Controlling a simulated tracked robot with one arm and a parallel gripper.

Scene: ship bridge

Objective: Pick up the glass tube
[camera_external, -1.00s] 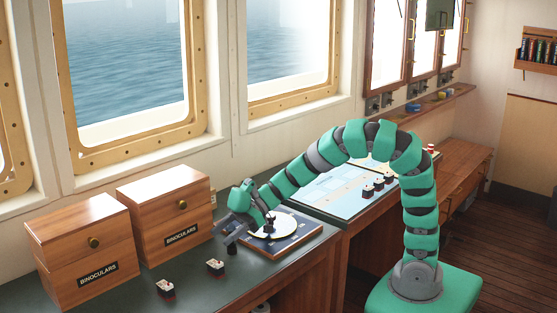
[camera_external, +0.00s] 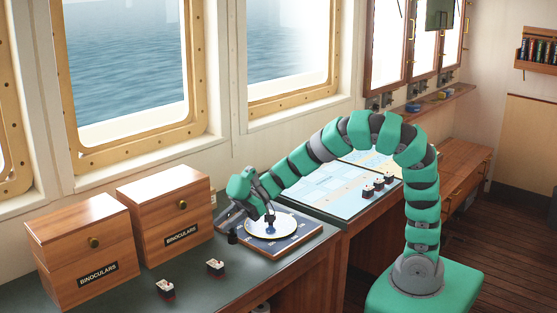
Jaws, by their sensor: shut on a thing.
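My gripper (camera_external: 267,212) is over the round white disc (camera_external: 257,231) on a dark blue square board. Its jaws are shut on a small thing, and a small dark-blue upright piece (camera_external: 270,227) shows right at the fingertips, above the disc. I cannot tell if it touches the disc. I cannot make out clear glass at this size, so I cannot be sure that this piece is the glass tube.
Two wooden binoculars boxes (camera_external: 70,258) (camera_external: 182,212) stand left of the gripper. A small black piece (camera_external: 233,237) stands by the board's left edge. Two small switches (camera_external: 165,288) (camera_external: 215,267) sit in front. A chart (camera_external: 318,192) lies behind to the right.

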